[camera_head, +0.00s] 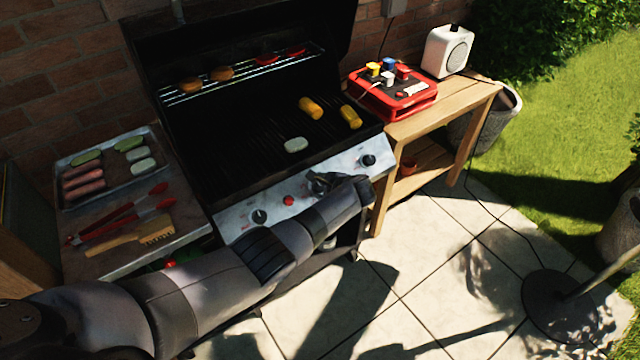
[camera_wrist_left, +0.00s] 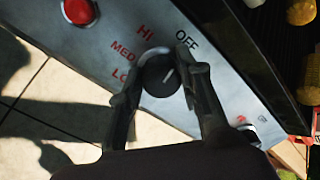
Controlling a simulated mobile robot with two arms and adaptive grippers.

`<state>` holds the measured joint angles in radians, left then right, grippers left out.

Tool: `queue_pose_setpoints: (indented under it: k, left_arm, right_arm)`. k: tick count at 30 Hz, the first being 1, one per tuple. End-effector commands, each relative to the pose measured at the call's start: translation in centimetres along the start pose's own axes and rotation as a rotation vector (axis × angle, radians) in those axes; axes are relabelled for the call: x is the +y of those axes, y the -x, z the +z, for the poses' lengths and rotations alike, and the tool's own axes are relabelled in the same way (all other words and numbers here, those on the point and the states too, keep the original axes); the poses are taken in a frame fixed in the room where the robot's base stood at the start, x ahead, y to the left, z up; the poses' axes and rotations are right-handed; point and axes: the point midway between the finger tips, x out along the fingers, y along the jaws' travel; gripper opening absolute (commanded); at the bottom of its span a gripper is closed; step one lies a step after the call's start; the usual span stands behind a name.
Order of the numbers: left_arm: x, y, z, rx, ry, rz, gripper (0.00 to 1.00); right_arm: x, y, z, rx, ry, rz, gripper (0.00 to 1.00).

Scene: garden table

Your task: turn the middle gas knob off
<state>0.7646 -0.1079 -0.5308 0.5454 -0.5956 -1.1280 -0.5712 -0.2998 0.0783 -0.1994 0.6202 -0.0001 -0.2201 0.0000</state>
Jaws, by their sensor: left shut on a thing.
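The grill's sloped silver control panel (camera_head: 240,222) carries a row of knobs. The middle gas knob (camera_wrist_left: 160,82) is black and round with a short white line, in the wrist view. Red HI, MED and LO marks and a black OFF mark (camera_wrist_left: 187,39) are printed around it. The white line slants to the upper right; I cannot tell exactly which mark it meets. My left gripper (camera_wrist_left: 162,60) is shut on this knob, one finger on each side. In the head view my left gripper (camera_head: 322,184) hides most of the knob.
A left knob (camera_head: 259,216), a red button (camera_head: 288,201) and a right knob (camera_head: 368,160) flank it. The open grill holds corn (camera_head: 312,108) and a pale patty (camera_head: 296,145). A side shelf has a food tray (camera_head: 113,190) and tongs (camera_head: 125,212). A wooden table (camera_head: 440,120) stands right.

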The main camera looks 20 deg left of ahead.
Motion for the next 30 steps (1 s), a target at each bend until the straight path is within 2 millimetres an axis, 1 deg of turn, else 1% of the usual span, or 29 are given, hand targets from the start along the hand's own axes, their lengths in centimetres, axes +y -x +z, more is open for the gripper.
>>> queue_pose_setpoints:
  k: [1, 9, 25, 26, 30]
  left_arm:
    - [-0.33, 0.19, -0.02, 0.005, -0.025, -0.005, 0.05]
    - [-0.24, 0.13, -0.09, 0.012, -0.117, -0.004, 0.05]
    - [-0.13, 0.1, -0.16, 0.015, -0.138, -0.003, 0.05]
    - [-0.13, 0.11, -0.16, 0.015, -0.137, -0.003, 0.34]
    - [-0.1, 0.08, -0.12, 0.014, -0.137, -0.002, 0.43]
  right_arm:
    - [-0.02, 0.29, -0.02, 0.0, 0.0, 0.0, 0.41]
    - [-0.03, 0.66, -0.04, 0.0, 0.0, 0.0, 0.41]
    - [-0.01, 0.71, -0.02, 0.0, 0.001, 0.0, 0.41]
    - [-0.02, 0.71, -0.02, 0.0, 0.001, 0.0, 0.41]
    - [-0.01, 0.71, -0.01, -0.001, 0.001, 0.0, 0.41]
